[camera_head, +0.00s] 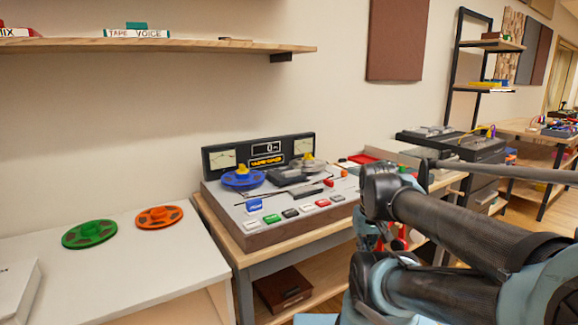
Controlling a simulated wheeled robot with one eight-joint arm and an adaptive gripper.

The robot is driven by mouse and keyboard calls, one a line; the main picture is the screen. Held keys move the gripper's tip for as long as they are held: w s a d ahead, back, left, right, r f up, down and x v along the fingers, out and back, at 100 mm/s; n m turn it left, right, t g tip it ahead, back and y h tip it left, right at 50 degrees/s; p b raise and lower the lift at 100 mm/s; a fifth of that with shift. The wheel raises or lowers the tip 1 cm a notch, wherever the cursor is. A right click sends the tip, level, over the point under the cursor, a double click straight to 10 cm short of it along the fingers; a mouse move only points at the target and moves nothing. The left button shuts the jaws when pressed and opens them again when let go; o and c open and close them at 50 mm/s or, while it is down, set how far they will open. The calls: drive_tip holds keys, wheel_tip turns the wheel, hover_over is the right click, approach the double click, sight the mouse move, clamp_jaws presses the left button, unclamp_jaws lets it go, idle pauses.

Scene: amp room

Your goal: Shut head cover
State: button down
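The tape machine (240,213) stands on a wooden-topped bench, with an upright black meter panel (260,152) at its back. A blue reel (242,180) sits at its left and a grey reel (308,165) at its right, each with a yellow hub piece. A small dark part (288,177) between the reels looks like the head cover; I cannot tell how far it stands open. My arm reaches in from the right, its wrist joints just right of the machine. My gripper's fingers do not show; the arm's own links may hide them.
A green reel (90,233) and an orange reel (159,217) lie on the white table (130,265) at left. A wooden shelf (150,45) overhangs at upper left. A black turntable-like unit (470,147) stands at right. Several coloured keys line the machine's front.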

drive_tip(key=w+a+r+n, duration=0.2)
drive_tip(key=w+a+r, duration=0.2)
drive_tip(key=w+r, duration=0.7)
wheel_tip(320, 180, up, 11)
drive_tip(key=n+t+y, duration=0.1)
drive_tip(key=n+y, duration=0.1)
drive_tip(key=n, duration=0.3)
hover_over(289, 174)
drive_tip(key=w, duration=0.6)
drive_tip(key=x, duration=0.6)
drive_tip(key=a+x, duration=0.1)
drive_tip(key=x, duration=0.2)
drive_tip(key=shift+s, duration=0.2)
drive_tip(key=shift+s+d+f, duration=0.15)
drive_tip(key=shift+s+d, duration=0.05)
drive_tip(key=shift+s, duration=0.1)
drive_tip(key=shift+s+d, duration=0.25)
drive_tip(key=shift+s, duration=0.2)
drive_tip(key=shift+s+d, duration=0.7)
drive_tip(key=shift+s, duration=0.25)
